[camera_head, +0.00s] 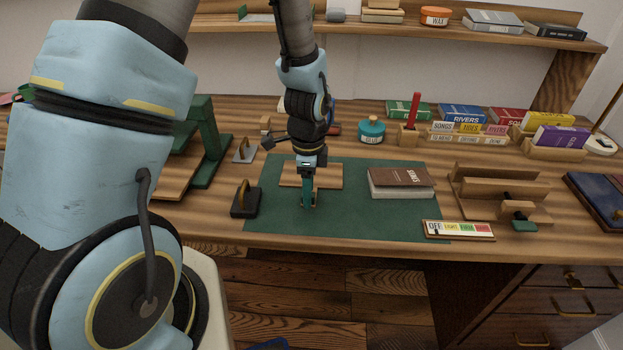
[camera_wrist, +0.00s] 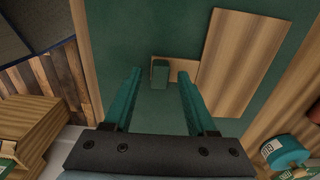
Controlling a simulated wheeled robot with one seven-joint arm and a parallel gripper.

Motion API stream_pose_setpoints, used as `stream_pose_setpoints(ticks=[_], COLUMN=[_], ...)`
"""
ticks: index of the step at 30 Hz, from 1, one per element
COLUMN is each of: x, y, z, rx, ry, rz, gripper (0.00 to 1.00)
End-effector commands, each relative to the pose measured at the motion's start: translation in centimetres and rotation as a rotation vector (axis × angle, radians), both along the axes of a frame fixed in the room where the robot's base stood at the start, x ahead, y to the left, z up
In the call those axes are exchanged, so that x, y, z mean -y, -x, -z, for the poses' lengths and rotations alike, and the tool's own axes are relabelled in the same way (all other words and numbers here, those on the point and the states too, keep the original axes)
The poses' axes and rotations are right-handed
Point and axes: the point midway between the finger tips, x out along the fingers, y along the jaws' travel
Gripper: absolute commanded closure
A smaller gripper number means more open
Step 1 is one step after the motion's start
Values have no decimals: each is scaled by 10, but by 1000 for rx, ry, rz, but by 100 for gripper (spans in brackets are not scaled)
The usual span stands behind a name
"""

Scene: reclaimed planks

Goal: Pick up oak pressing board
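The oak pressing board (camera_head: 329,176) is a flat, pale wooden plate lying on the green mat, just behind my gripper (camera_head: 309,204). In the wrist view the board (camera_wrist: 238,62) is to the right of the fingers, with a narrow wooden strip (camera_wrist: 184,66) at its left edge and a small green block (camera_wrist: 160,76) at the strip's end. My gripper (camera_wrist: 160,84) is open, its teal fingers pointing down, and the green block shows between the fingertips. No contact is visible. In the head view the fingers hide the block.
A brown book (camera_head: 401,181) lies to the right on the green mat (camera_head: 345,222). A dark block with a curved handle (camera_head: 244,199) stands close on the left. A teal jar (camera_head: 371,131) and a red upright stick (camera_head: 414,108) are behind. A wooden stand (camera_head: 497,190) is farther right.

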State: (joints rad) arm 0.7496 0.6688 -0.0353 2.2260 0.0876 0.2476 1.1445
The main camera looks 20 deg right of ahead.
Motion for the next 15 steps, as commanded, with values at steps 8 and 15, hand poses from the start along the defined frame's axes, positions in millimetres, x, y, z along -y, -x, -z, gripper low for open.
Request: stream_pose_setpoints(ticks=[8,15], x=[0,0], y=[0,0], z=[0,0], rx=[0,0], ry=[0,0], rz=[0,0], gripper=[76,100])
